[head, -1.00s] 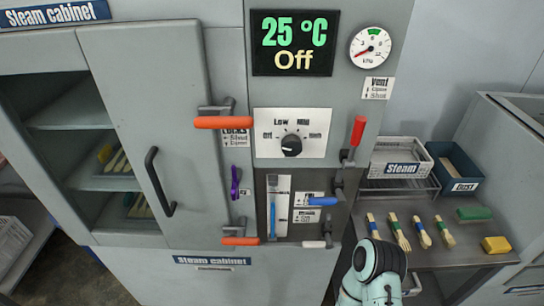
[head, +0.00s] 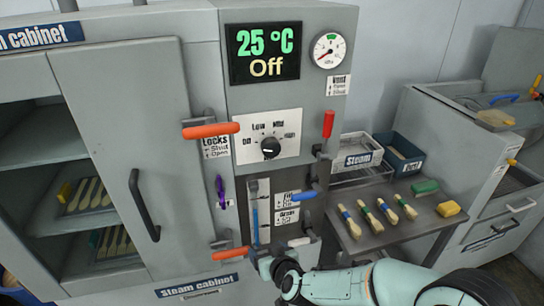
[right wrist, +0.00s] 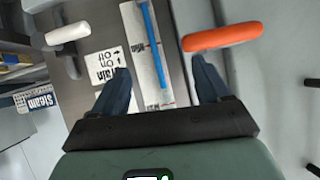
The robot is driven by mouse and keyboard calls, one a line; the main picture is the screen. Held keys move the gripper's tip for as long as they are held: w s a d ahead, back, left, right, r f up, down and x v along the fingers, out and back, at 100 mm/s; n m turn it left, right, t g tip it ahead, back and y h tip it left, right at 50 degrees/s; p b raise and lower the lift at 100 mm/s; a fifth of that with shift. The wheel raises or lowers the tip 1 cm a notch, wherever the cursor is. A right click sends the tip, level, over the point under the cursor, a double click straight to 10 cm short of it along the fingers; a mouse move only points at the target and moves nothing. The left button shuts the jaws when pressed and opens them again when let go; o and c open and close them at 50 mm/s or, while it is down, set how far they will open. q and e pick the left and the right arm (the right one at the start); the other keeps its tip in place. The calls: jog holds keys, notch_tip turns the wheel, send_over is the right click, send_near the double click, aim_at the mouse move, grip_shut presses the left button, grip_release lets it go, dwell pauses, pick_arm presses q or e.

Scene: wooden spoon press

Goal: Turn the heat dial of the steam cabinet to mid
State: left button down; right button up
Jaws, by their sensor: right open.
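The steam cabinet (head: 115,110) stands in front of me. Its black heat dial (head: 270,147) sits on a white plate (head: 290,143) marked Low and Mid above the knob; I cannot read the pointer exactly. The display (head: 263,54) reads 25 °C and Off. My right gripper (head: 262,262) is at the lower front of the cabinet, well below the dial and apart from it. In the right wrist view its two fingers (right wrist: 162,78) are spread and empty, facing the gauge panel; the dial is out of that view. My left gripper does not show.
Orange-grip levers (head: 211,130) (head: 225,254), a red lever (head: 328,124), a blue lever (head: 304,195) and a white lever (head: 298,242) stick out near the dial panel.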

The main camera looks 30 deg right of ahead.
notch_tip(320, 180, up, 15)
jog(key=s+d+t+h, duration=0.1)
jog(key=t+h, duration=0.1)
jog(key=t, duration=0.1)
jog(key=t+h, duration=0.1)
jog(key=t, duration=0.2)
send_near(273, 151)
jog(key=shift+m, duration=0.3)
jog(key=x, duration=0.9)
jog(key=shift+w, duration=0.3)
jog(key=c, duration=1)
